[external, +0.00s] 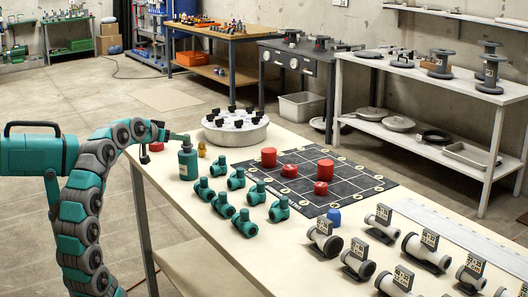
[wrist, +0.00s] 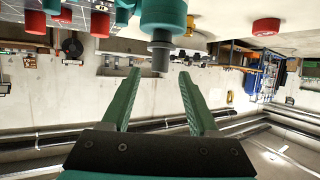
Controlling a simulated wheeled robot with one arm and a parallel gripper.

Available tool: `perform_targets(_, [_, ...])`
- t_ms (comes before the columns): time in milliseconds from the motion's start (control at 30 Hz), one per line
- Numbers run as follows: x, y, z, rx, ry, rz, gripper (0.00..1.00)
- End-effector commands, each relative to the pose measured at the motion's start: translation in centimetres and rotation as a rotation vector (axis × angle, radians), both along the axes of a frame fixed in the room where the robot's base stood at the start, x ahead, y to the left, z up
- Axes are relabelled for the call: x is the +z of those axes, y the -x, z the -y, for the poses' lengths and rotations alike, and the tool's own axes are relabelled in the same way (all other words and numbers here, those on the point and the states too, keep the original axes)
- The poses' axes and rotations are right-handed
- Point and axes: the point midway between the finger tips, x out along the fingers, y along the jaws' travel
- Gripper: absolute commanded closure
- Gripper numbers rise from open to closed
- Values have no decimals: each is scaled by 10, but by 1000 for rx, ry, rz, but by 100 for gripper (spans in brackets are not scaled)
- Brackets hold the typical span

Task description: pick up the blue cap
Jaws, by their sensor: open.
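My gripper (external: 172,136) is at the far left end of the table, well away from the cap, beside the top of a green bottle (external: 187,163). In the wrist view my gripper (wrist: 160,82) has its two green fingers spread with nothing between them. The bottle (wrist: 163,15) shows upside down there, its grey neck just beyond the fingertips.
Several green pipe tees (external: 244,222) stand between the bottle and the cap. Red caps (external: 325,170) are on the grid mat (external: 362,182). Several grey pipe fittings (external: 357,260) stand right of the cap. A round white holder (external: 235,133) is at the back.

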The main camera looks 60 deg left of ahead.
Motion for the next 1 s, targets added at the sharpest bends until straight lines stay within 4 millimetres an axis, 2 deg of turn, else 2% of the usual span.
perform_targets(433, [0, 0, 0, 0, 0, 0, 39])
perform_targets(667, [0, 0, 0, 0, 0, 0, 15])
perform_targets(900, [1, 0, 0, 0, -1, 3, 14])
perform_targets(1000, [17, -2, 6, 0, -10, 38, 14])
